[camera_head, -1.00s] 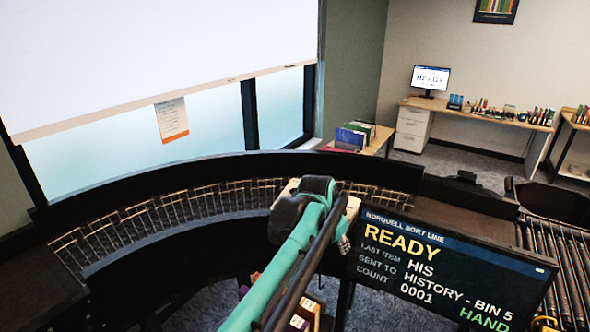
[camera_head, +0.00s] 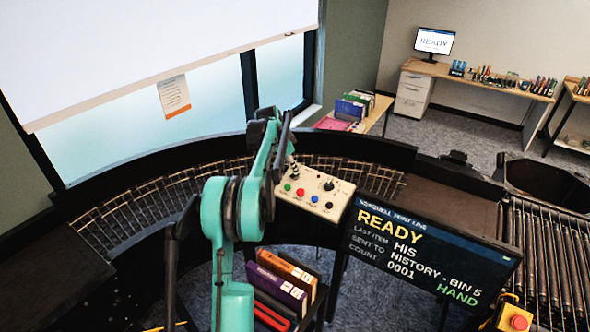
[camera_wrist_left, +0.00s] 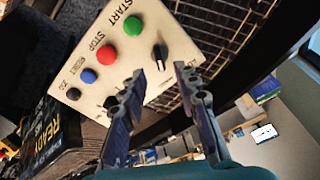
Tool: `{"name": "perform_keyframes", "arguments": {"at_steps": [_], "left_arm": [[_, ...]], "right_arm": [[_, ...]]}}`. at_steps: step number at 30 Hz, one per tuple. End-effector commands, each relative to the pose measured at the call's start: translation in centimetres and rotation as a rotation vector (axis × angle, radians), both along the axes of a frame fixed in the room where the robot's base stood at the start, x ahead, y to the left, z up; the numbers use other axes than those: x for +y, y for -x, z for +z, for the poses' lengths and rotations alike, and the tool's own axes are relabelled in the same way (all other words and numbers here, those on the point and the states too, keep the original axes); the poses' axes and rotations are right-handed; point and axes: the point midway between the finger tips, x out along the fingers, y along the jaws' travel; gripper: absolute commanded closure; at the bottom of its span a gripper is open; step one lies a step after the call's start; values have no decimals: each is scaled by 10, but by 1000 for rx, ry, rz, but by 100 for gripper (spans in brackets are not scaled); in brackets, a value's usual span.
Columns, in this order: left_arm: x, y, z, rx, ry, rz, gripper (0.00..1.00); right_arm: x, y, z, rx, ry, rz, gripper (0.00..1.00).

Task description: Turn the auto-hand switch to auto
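The cream control panel (camera_head: 318,208) stands at the inner edge of the curved conveyor, with green, red, blue and black buttons. A black rotary knob with a pale pointer (camera_wrist_left: 160,55) shows in the left wrist view, next to the green START button (camera_wrist_left: 133,25). A second black knob (camera_head: 328,185) is on the panel's right part in the head view. The display (camera_head: 430,250) reads READY and HAND.
The curved roller track (camera_head: 150,200) runs behind the panel. A shelf of books (camera_head: 285,285) stands below it. A straight roller conveyor (camera_head: 548,255) and a red emergency button (camera_head: 518,322) are at the right. A desk with a monitor (camera_head: 434,42) is far back.

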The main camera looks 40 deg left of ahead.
Motion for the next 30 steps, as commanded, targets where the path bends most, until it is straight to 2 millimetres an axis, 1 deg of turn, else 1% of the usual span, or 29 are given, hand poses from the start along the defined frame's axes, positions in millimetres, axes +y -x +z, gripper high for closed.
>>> {"name": "perform_keyframes", "arguments": {"at_steps": [3, 7, 12, 18, 19, 22, 23, 30], "left_arm": [[0, -9, -18, 0, -1, 0, 69], [0, -15, -32, 0, -1, 0, 69], [0, -19, -41, 0, 0, 1, 69], [0, -19, -41, 0, 0, 1, 69], [0, -19, -41, 0, 0, 1, 72], [0, -19, -41, 0, 0, 1, 98], [0, -19, -41, 0, 0, 1, 100], [0, -19, -41, 0, 0, 3, 100]], "right_arm": [[0, 0, 3, 0, 0, 0, 100], [0, 0, 5, 0, 0, 0, 100], [0, 0, 5, 0, 0, 0, 100], [0, 0, 5, 0, 0, 0, 100], [0, 0, 5, 0, 0, 0, 100], [0, 0, 5, 0, 0, 0, 100], [0, 0, 5, 0, 0, 0, 100], [0, 0, 5, 0, 0, 0, 100]]}}
